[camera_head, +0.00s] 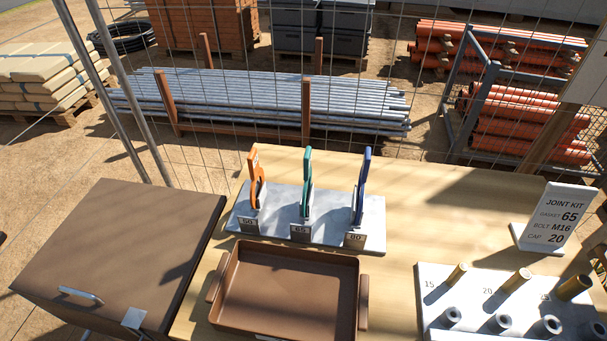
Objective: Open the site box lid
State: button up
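The site box is the brown box at the lower left, beside the wooden table. Its flat brown lid (125,250) lies closed on top. A small metal handle (80,295) sits on the lid near its front edge. A metal latch plate (133,318) shows at the front edge, right of the handle. The box's lower front is cut off by the picture's edge. My gripper is not in this view.
On the wooden table (400,190) stand an empty brown tray (285,290), a rack (375,235) with orange, green and blue gaskets, a bolt block (440,325) and a joint kit sign (560,215). A wire fence and steel pipes (270,100) are behind.

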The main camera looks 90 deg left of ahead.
aim_at(128, 254)
jog(key=u, duration=4.25)
jog(key=i+j+u, duration=0.15)
jog(key=u, duration=0.2)
jog(key=i+j+u, duration=0.1)
jog(key=i+u, duration=0.4)
jog(key=i, duration=0.15)
